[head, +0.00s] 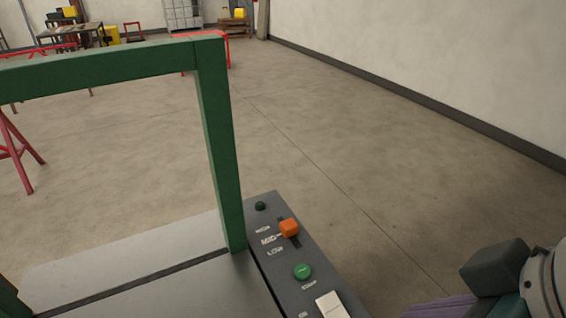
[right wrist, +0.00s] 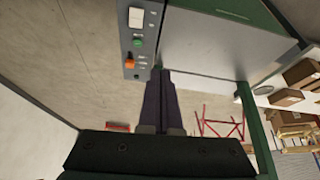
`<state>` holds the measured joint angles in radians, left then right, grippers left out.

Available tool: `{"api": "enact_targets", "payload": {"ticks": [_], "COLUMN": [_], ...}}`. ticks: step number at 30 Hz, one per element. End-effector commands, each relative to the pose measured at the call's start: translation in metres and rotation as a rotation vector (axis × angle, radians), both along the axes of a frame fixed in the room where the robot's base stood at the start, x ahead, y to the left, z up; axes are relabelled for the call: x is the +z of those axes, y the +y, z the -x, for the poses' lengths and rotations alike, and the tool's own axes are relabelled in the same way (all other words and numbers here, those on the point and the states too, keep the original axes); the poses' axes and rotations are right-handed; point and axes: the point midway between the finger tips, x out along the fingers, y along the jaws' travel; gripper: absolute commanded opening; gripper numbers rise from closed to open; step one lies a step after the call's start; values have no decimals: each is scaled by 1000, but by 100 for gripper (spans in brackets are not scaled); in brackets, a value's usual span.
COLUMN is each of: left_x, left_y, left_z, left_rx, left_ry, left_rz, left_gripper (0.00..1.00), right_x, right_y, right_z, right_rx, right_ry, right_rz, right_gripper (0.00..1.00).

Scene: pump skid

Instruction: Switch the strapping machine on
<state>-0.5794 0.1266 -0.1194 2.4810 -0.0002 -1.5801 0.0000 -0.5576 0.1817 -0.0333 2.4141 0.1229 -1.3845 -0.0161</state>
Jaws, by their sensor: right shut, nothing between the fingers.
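The strapping machine has a green arch (head: 218,150) over a grey tabletop (head: 130,275). A dark control panel (head: 265,262) runs along its right side. On it are a small dark green lamp (head: 260,206), an orange knob (head: 289,228) beside the MID label, a green button (head: 302,271) and a white rocker switch (head: 332,306), cut by the bottom edge. The right wrist view also shows the rocker (right wrist: 136,18) whole; I cannot tell which way it is set. My right gripper (right wrist: 160,72) is shut and empty, apart from the panel; its purple fingers (head: 440,307) show at bottom right.
Open concrete floor (head: 370,170) lies beyond and right of the machine, up to a pale wall (head: 450,60). Red trestles (head: 15,150) stand at left. A workbench (head: 70,32) and a grey cabinet (head: 183,14) are far off.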

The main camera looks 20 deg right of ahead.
Motion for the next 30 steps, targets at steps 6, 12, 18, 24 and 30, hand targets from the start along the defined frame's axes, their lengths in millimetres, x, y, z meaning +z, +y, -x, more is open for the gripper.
{"api": "enact_targets", "payload": {"ticks": [6, 12, 18, 24, 30], "left_x": [-134, -227, -320, -388, -415], "left_y": [0, -2, -3, -3, -3], "left_z": [1, 0, 0, 1, 1], "left_rx": [1, 5, 7, 7, 6], "left_ry": [3, 2, 3, 3, 2], "left_rz": [2, 8, 11, 11, 10], "left_gripper": [50, 50, 50, 50, 50], "right_x": [-125, -205, -278, -326, -340], "right_y": [-18, -37, -59, -79, -90], "right_z": [-32, -60, -87, -107, -116], "right_rx": [-4, -16, -41, -66, -81], "right_ry": [-131, -260, -395, -511, -573], "right_rz": [-24, -49, -72, -88, -96], "right_gripper": [0, 0, 0, 0, 0]}}
